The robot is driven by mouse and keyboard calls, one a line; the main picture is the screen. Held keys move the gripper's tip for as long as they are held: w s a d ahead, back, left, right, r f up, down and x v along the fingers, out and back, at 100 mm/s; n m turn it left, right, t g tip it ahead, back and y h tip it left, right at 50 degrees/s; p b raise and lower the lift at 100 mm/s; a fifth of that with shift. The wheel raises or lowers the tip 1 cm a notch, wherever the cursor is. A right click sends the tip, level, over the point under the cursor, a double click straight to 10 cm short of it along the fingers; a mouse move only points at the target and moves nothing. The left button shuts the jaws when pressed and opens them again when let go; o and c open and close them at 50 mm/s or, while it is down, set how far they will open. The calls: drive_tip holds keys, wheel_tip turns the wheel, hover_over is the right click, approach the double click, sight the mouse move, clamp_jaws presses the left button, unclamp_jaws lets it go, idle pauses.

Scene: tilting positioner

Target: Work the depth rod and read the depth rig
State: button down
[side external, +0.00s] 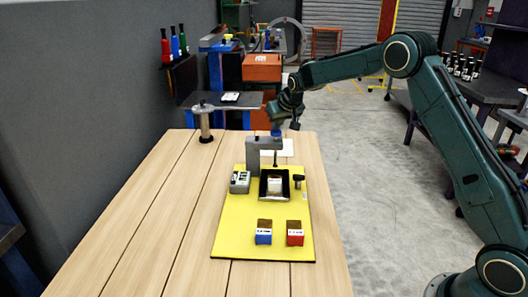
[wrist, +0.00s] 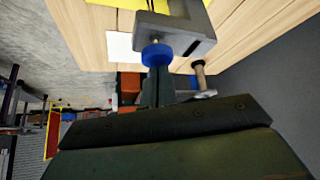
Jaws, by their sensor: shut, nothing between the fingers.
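The depth rig stands on a yellow base plate (side external: 232,225) on the wooden table. The rod hangs over a black tray (side external: 263,190) holding a pale block (side external: 275,185). A grey box (side external: 240,181), its markings too small to read, sits left of the tray. My gripper (side external: 283,119) is at the blue knob. In the wrist view its shut, empty fingers (wrist: 157,72) reach the knob (wrist: 157,54) below the bracket (wrist: 180,32); I cannot tell whether they touch it.
A black knob (side external: 298,180) stands right of the tray. A grey post (side external: 205,125) stands at the table's back left. The table's left side is clear.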

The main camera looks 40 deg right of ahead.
sight(277, 132)
drive_tip(key=shift+f, duration=0.75)
drive_tip(key=shift+r, duration=3.8)
